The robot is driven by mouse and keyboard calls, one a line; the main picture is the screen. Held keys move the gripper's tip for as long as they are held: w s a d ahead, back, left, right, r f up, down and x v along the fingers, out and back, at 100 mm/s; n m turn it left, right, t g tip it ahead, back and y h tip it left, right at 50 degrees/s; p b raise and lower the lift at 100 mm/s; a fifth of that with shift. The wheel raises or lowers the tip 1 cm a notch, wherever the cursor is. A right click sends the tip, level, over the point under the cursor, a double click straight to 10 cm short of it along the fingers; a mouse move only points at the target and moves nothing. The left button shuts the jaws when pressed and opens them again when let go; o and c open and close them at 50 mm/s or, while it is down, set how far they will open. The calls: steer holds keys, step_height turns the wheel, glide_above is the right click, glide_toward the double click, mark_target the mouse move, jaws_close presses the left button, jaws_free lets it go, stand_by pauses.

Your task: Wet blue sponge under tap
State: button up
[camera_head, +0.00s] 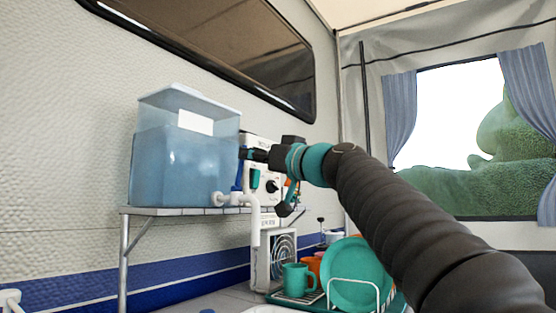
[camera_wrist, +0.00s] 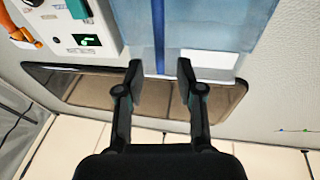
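My gripper (camera_head: 249,154) is at the right side of the water tank (camera_head: 180,150), high by its upper half. In the wrist view my gripper (camera_wrist: 160,74) has its two fingers apart with nothing held between them. A narrow dark blue strip (camera_wrist: 159,38) shows beyond the fingers, and a blue piece (camera_head: 237,178) shows beside the tank in the head view; I cannot tell what it is. The white tap pipe (camera_head: 254,222) leaves the tank's lower right and bends downward, below my gripper. No blue sponge can be made out in either view.
The tank stands on a narrow wall shelf (camera_head: 160,211). A white control box (camera_head: 268,188) is close beside my gripper. Below are a teal mug (camera_head: 298,280), a teal plate (camera_head: 350,268) in a rack and an orange cup (camera_head: 314,265). A dark window (camera_head: 230,45) is above.

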steer(key=v, duration=0.7)
steer(key=shift+d, duration=0.2)
steer(key=shift+s, duration=0.2)
